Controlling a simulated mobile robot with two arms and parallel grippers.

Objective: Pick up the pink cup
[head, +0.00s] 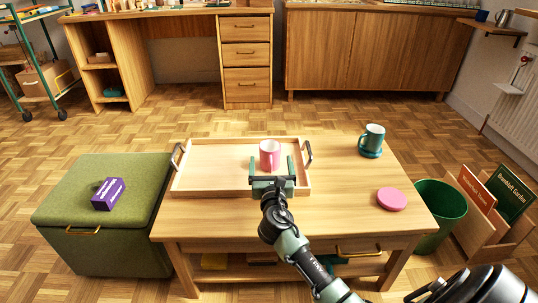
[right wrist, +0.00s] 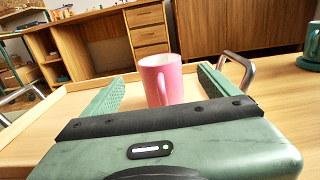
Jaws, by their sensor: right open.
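The pink cup (head: 269,155) stands upright on the wooden tray (head: 211,188), near the tray's right side. In the right wrist view the cup (right wrist: 160,72) shows between my finger lines, with its handle turned toward the gripper. My right gripper (head: 271,166) is open, with one finger on each side of the cup in the head view. In the right wrist view its fingers (right wrist: 158,86) are spread wide, with room between them and the cup. I cannot tell how far the fingertips reach past the cup. My left gripper is not in view.
The tray lies on a low wooden table (head: 350,205) and has metal handles. A teal mug (head: 372,138) on a coaster and a pink disc (head: 391,199) are to the right. A green ottoman (head: 70,190) with a purple box (head: 108,194) stands left; a green bin (head: 440,205) stands right.

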